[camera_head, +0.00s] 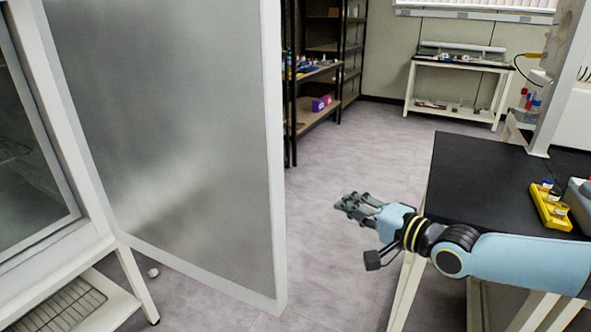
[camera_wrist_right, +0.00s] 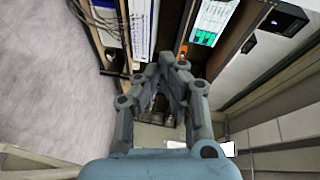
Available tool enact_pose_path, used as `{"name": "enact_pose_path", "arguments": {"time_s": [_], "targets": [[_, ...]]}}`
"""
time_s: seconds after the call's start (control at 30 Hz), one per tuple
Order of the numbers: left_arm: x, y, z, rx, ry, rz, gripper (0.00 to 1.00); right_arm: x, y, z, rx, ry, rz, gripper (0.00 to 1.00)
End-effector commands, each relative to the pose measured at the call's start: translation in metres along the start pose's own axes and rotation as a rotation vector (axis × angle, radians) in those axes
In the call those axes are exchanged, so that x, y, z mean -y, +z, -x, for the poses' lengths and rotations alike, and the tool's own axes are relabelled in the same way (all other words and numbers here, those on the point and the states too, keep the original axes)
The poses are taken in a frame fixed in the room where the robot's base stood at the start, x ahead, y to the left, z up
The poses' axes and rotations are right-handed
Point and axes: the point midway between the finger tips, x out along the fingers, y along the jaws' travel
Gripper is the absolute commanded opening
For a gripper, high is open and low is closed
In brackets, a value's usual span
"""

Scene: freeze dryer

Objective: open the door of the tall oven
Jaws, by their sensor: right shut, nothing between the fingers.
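The tall oven (camera_head: 97,216) stands at the left edge in the head view, its white frame partly cut off. Its door (camera_head: 165,130), a large grey panel with a white edge, stands swung open, out toward the room. My right gripper (camera_head: 345,204) is in the middle of the head view, to the right of the door's free edge and apart from it. It is shut and empty. In the right wrist view its fingers (camera_wrist_right: 172,62) come together with nothing between them. My left gripper is not in view.
A black-topped bench (camera_head: 480,175) with a yellow vial rack (camera_head: 551,207) stands at the right, beside my right arm. Dark shelves (camera_head: 318,75) and a white table (camera_head: 455,66) stand at the back. The floor (camera_head: 340,150) between door and bench is clear.

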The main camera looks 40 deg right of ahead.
Motion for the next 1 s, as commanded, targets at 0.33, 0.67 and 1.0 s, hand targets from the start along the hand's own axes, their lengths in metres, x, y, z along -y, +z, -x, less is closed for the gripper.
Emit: {"name": "enact_pose_path", "arguments": {"time_s": [0.33,0.67,1.0], "targets": [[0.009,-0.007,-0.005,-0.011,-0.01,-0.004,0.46,0.07,0.007,-0.024,0.049,-0.137,-0.197,0.0],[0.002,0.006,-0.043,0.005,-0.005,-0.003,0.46,0.074,0.011,-0.093,0.049,-0.137,-0.194,0.0],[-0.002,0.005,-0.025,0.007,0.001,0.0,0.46,0.088,0.041,-0.09,0.049,-0.132,-0.195,0.0]]}}
